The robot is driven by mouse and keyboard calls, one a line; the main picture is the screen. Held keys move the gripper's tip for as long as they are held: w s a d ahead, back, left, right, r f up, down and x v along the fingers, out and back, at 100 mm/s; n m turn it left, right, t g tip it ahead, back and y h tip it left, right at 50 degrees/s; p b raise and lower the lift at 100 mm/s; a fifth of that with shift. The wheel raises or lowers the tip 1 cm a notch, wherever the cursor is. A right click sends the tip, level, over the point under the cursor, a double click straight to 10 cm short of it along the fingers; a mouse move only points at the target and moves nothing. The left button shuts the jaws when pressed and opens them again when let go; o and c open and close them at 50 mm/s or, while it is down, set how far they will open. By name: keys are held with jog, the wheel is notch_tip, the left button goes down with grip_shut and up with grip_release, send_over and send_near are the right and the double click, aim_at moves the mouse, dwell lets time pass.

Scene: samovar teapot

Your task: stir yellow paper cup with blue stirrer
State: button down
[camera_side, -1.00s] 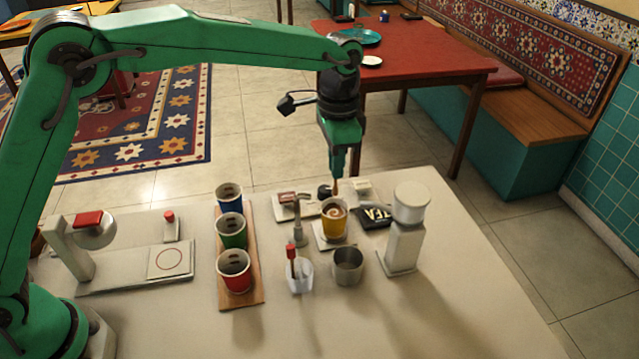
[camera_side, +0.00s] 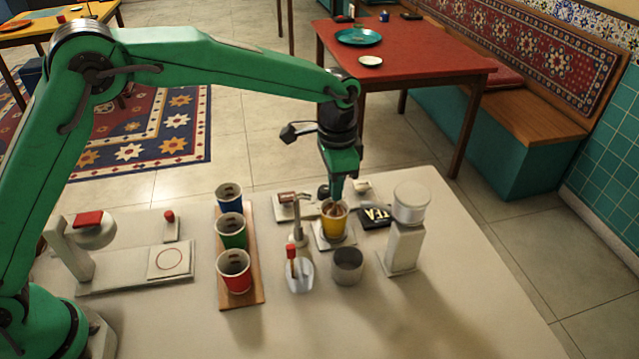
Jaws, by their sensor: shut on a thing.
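The yellow paper cup (camera_side: 334,226) stands upright on a small pale square plate in the middle of the table. It holds a brown drink with a lighter patch on top. My gripper (camera_side: 336,197) points down right over the cup, its fingertips at rim height. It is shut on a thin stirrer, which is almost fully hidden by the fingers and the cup. I see only a brownish bit at the drink and cannot make out any blue on it.
A grey metal cup (camera_side: 347,267) and a clear holder (camera_side: 300,276) with a red-topped stick stand in front. A white grinder-like machine (camera_side: 404,235) is at right. Blue, green and red cups (camera_side: 233,272) stand on a wooden board at left. The front right table is clear.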

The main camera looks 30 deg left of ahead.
aim_at(333, 214)
jog(key=shift+f, duration=2.05)
jog(key=shift+s+a, duration=0.15)
